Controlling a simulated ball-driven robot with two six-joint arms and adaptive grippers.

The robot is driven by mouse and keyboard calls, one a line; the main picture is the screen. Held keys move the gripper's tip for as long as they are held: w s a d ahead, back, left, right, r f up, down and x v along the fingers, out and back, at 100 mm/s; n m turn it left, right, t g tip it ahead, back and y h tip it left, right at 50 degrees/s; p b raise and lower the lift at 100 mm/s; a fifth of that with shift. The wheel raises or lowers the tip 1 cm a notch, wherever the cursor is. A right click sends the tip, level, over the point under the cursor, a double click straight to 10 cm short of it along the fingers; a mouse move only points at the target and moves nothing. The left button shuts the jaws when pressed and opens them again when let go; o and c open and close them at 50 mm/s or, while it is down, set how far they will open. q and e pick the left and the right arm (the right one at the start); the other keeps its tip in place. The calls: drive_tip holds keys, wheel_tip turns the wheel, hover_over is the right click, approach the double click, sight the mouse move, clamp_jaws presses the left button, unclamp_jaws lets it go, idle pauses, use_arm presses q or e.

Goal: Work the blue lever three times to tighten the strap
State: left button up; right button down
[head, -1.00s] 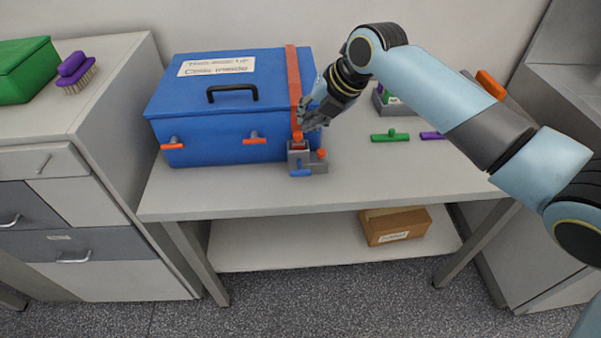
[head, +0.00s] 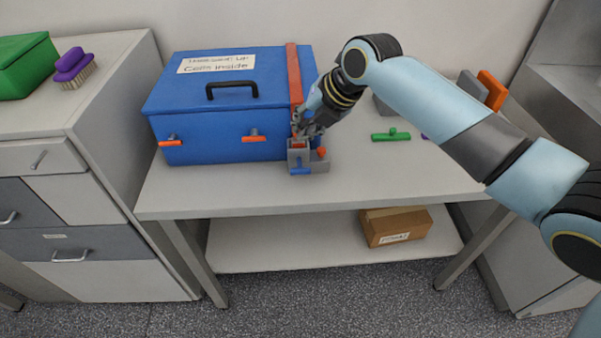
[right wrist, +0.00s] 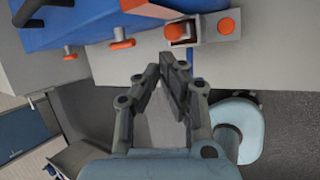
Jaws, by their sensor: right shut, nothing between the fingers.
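The blue lever (head: 300,170) sticks out low at the front of a grey ratchet block (head: 319,166) on the bench. In the right wrist view only a small bit of blue (right wrist: 197,79) shows behind a finger. An orange strap (head: 293,75) runs over the blue box (head: 205,140) down to the block. My right gripper (head: 301,127) is just above and behind the block in the head view, shut and empty. In the right wrist view its fingertips (right wrist: 161,66) are close together, near the block. I cannot tell whether they touch it. My left gripper is out of view.
The block has an orange knob (head: 322,151) on its right side. The box has orange-handled latches (head: 254,137). A green part (head: 391,135) lies to the right on the bench (head: 230,197). The bench front is clear. A carton (head: 394,228) sits on the lower shelf.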

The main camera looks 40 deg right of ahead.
sight(299, 166)
drive_tip(key=f+b, duration=0.2)
drive_tip(key=f, duration=0.1)
drive_tip(key=s+f+b, duration=0.1)
drive_tip(key=f, duration=0.1)
drive_tip(key=shift+a+f, duration=0.1)
drive_tip(key=shift+a, duration=0.25)
idle(0.9)
drive_tip(key=shift+f, duration=0.1)
drive_tip(key=shift+s+f, duration=0.1)
drive_tip(key=shift+f, duration=0.15)
drive_tip(key=shift+s+a+f+b, duration=0.2)
drive_tip(key=shift+f+b, duration=0.25)
drive_tip(key=shift+f, duration=0.25)
drive_tip(key=shift+s+a+f+b, duration=0.1)
drive_tip(key=shift+s+f+b, duration=0.05)
drive_tip(key=shift+f+b, duration=0.4)
idle(1.4)
idle(0.6)
drive_tip(key=shift+w+d+r+p, duration=0.15)
drive_tip(key=shift+w+r+p, duration=0.1)
drive_tip(key=shift+r+p, duration=0.55)
drive_tip(key=shift+w+d+r+p, duration=0.15)
drive_tip(key=shift+w+r+p, duration=0.05)
drive_tip(key=shift+r+p, duration=0.55)
drive_tip(key=shift+r, duration=0.2)
